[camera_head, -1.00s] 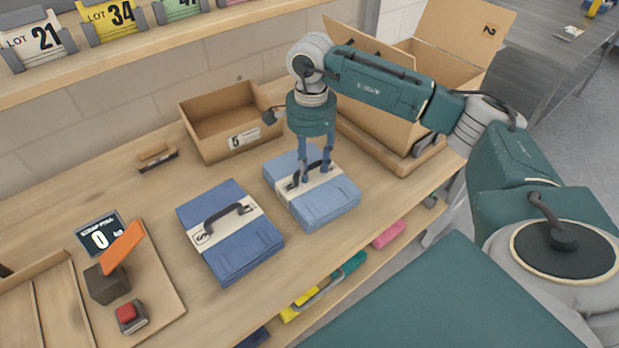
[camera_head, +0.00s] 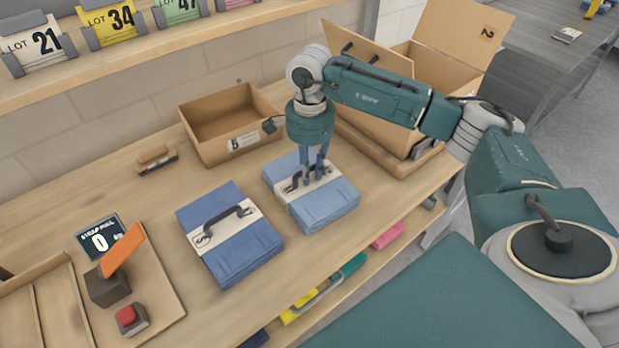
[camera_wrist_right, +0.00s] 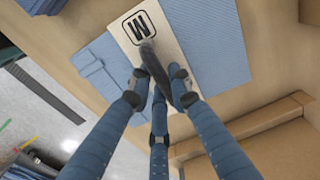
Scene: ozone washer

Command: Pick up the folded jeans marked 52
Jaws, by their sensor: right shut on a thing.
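Light blue folded jeans (camera_head: 330,206) lie flat on the wooden bench, with a pale band and dark handle. My right gripper (camera_head: 312,181) points down over them, its fingers shut on the handle. In the right wrist view my fingers (camera_wrist_right: 164,88) close around the dark handle (camera_wrist_right: 150,62), above the jeans (camera_wrist_right: 208,42). I cannot read a 52 anywhere. Darker folded jeans (camera_head: 240,258) lie to the left, their band mark resembling S or 5. My left gripper is out of view.
An open cardboard box (camera_head: 230,122) stands behind the jeans. A larger open carton (camera_head: 385,115) is at the back right.

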